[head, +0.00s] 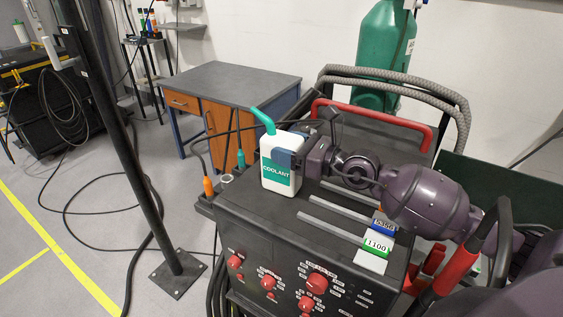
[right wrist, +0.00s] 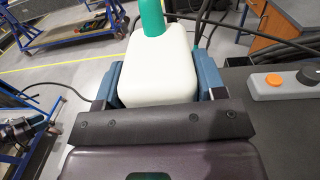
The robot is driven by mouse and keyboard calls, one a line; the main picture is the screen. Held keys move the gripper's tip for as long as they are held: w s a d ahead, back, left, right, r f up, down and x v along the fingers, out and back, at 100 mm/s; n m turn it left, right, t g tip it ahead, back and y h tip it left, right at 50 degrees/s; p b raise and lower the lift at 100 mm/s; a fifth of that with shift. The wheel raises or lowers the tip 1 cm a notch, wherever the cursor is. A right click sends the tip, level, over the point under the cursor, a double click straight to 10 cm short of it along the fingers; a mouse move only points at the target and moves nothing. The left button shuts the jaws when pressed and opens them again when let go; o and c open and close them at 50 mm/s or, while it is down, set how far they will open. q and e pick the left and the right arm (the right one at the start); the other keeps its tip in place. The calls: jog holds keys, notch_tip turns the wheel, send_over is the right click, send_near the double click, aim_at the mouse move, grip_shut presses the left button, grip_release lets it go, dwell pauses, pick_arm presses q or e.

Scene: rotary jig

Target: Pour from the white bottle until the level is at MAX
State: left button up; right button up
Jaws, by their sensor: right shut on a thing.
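The white bottle (head: 280,172) has a green COOLANT label and a green angled spout (head: 263,121). It is upright above or on the left part of the dark machine top; I cannot tell whether its base touches. My right gripper (head: 287,158) comes from the right and is shut on the bottle. In the right wrist view the bottle (right wrist: 160,65) sits between the two blue fingers, its spout pointing away. A small pale ring (head: 227,178), possibly a filler opening, lies left of the bottle. No MAX mark or liquid level can be made out.
The dark machine (head: 255,222) has red knobs on its front and blue and green tags on top. Orange (head: 208,187) and green (head: 241,158) connectors stand at its left edge. A red handle (head: 375,118) and thick hoses rise behind. A desk (head: 225,85) stands farther back.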

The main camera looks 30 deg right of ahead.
jog(key=shift+r, duration=0.1)
jog(key=shift+c, duration=1.2)
